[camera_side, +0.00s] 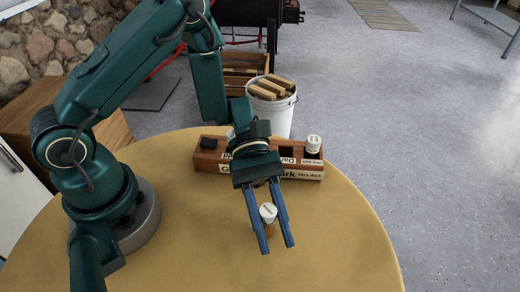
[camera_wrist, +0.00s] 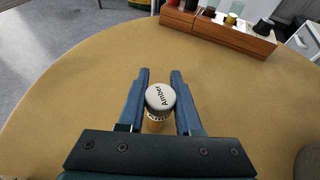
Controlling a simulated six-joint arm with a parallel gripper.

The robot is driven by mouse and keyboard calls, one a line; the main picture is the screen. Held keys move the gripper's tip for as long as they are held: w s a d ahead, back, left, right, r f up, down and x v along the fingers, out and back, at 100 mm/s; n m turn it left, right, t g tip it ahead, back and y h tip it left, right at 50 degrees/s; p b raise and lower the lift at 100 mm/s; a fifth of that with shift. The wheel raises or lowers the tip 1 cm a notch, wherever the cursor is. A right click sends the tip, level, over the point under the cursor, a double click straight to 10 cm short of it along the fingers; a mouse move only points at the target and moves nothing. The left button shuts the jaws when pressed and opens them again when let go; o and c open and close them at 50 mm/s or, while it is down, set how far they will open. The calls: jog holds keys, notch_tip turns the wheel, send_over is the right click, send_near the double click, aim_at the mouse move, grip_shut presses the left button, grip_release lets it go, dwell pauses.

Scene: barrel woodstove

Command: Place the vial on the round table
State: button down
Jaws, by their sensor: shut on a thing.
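The vial (camera_side: 268,214) has a white cap and an amber body. In the wrist view the vial's cap (camera_wrist: 160,97) reads "Amber". My gripper (camera_side: 278,246) is shut on the vial, with one blue finger on each side of it; the wrist view also shows my gripper (camera_wrist: 160,73) around it. The vial looks upright, low over the yellow round table (camera_side: 345,235). I cannot tell whether its base touches the tabletop, since the fingers partly hide it.
A wooden rack (camera_side: 310,173) with labelled slots stands at the table's back edge. It holds a white-capped vial (camera_side: 313,145) at its right end and a dark-capped one (camera_side: 208,143) at its left. A white bucket (camera_side: 275,118) of wood stands behind. The tabletop's right side is clear.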

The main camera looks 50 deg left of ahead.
jog(key=shift+f, duration=0.1)
jog(key=c, duration=0.6)
grip_release()
